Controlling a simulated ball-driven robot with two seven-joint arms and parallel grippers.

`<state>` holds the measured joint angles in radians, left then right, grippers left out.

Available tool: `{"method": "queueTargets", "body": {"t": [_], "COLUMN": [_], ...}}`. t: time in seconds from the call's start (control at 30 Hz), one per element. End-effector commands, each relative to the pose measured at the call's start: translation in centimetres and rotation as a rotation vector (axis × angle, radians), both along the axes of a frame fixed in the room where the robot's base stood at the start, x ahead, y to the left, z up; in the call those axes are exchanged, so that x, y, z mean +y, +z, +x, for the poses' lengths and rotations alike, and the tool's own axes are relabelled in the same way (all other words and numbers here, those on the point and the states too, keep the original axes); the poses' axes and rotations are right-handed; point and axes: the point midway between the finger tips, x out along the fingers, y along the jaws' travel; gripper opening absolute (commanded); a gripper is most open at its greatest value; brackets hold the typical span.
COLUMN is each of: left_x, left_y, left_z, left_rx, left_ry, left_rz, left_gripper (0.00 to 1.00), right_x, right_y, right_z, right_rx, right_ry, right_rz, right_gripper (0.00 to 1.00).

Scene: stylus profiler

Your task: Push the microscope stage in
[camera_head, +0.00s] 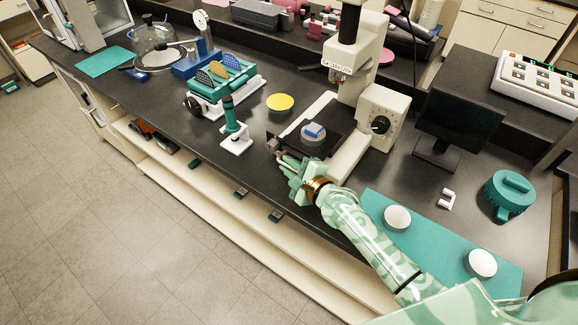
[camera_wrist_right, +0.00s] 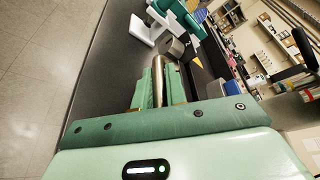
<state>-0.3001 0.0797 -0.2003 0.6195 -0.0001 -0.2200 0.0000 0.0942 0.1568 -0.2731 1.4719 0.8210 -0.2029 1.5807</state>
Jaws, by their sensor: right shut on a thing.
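The microscope (camera_head: 348,75) is cream-coloured and stands on the black bench. Its dark flat stage (camera_head: 325,112) carries a pale round disc with a blue block (camera_head: 314,130) on it. My right gripper (camera_head: 283,160) is at the front edge of the stage, on the bench's front side. In the right wrist view, the right gripper (camera_wrist_right: 158,88) is shut on a metal handle (camera_wrist_right: 158,68), with a round grey knob-like part (camera_wrist_right: 174,46) just beyond it. The fingers hide part of the handle. My left gripper is not in view.
A teal and white stand (camera_head: 233,130) is left of the stage, with a yellow disc (camera_head: 280,102) behind. A dark monitor (camera_head: 455,122) stands right of the microscope. A teal mat (camera_head: 440,243) with white round pieces lies near my right arm.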

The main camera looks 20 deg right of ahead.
Motion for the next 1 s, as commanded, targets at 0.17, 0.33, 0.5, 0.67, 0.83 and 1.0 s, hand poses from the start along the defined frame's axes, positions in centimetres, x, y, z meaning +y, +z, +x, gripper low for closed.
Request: {"method": "queueTargets", "body": {"t": [0.17, 0.33, 0.5, 0.67, 0.83, 1.0], "left_x": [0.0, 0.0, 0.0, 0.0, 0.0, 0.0], "left_y": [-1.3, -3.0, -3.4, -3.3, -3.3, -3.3], "left_z": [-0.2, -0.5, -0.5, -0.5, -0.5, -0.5], "left_rx": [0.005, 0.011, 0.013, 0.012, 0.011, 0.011], "left_ry": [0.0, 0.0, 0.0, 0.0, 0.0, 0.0], "left_rz": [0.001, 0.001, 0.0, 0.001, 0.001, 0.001], "left_gripper": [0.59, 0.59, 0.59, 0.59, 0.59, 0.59], "right_x": [-2.8, -5.7, -6.9, -6.9, -6.9, -6.9], "right_y": [-0.5, -0.6, -0.3, -0.2, -0.2, -0.1], "right_z": [2.1, 4.4, 5.3, 5.3, 5.3, 5.3], "right_rx": [-0.001, 0.0, 0.003, 0.005, 0.005, 0.003], "right_ry": [0.002, 0.003, 0.001, 0.002, 0.002, 0.001], "right_rz": [-0.01, -0.012, -0.007, -0.007, -0.007, -0.005], "right_gripper": [0.0, 0.0, 0.0, 0.0, 0.27, 0.34]}}
